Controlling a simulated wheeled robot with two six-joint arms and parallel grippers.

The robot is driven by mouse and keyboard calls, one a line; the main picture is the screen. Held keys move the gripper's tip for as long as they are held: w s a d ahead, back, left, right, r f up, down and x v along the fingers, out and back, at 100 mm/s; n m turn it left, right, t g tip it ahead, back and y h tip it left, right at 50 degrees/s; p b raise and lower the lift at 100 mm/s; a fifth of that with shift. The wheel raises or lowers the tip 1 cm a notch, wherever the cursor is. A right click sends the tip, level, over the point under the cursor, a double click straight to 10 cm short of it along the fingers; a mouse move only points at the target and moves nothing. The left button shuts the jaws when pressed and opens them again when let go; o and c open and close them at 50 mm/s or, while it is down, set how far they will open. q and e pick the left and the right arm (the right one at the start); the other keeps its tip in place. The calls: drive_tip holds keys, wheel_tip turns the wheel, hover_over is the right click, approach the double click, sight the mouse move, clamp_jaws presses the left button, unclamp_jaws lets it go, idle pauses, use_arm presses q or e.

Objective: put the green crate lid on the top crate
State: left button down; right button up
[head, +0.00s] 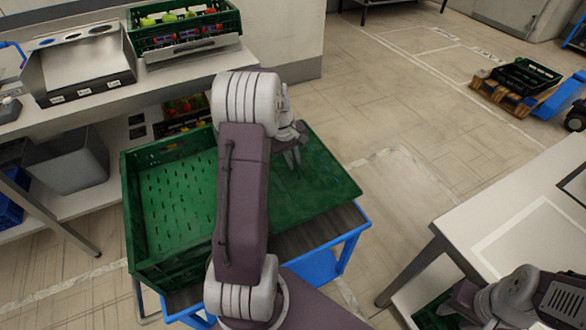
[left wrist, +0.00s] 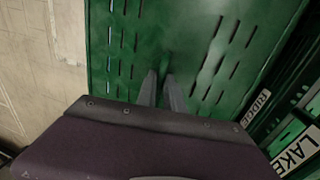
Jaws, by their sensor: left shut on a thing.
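The green crate lid (head: 325,178) is a flat panel just right of the open green crate (head: 133,205) in the head view. My left gripper (head: 292,158) points down at the lid's middle and is shut on it. In the left wrist view, the fingers (left wrist: 163,88) meet the slotted green lid (left wrist: 205,30) near its centre. The green crate looks empty, with a slotted floor. My left arm hides part of the crate and the lid's left side. Whether the lid touches anything below is hidden. My right gripper does not show; only its arm shows at lower right.
A blue-framed stand (head: 348,240) is under the crate and lid. A left bench holds a filled green crate (head: 187,22) and a metal tray (head: 85,65). A white table (head: 520,225) stands right. Labelled crate walls (left wrist: 290,150) show at lower right in the wrist view.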

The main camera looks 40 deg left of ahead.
use_arm(q)
drive_tip(key=shift+r, duration=0.8)
